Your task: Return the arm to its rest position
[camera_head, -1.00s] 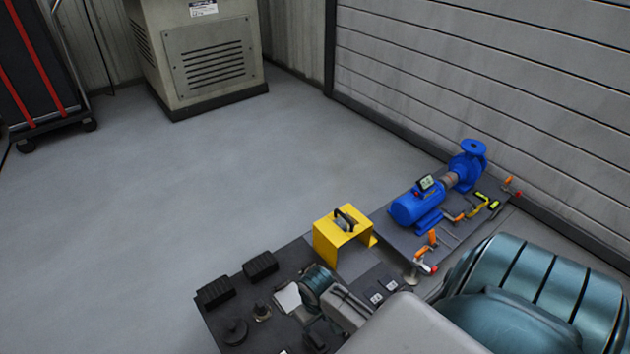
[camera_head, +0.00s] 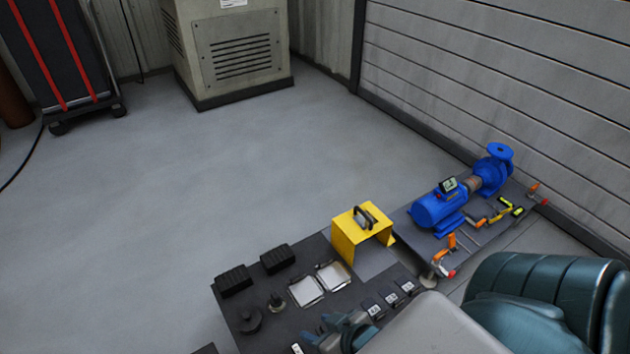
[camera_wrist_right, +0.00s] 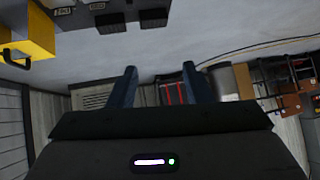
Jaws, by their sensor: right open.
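My right arm comes in from the lower right in the head view, with its teal and grey links in the corner. My right gripper (camera_head: 335,332) is low at the bottom edge, over the near part of the dark board, partly hidden by my own arm. In the right wrist view the two fingers of the right gripper (camera_wrist_right: 160,88) stand apart with nothing between them, so it is open and empty. My left gripper does not show in either view.
The dark board (camera_head: 300,325) holds two black blocks (camera_head: 277,259), two whitish trays (camera_head: 333,276) and small boxes. A yellow handled cover (camera_head: 358,235) stands beside a blue pump and motor (camera_head: 438,211) with orange-handled clamps. A grey cabinet (camera_head: 240,55) stands behind clear floor.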

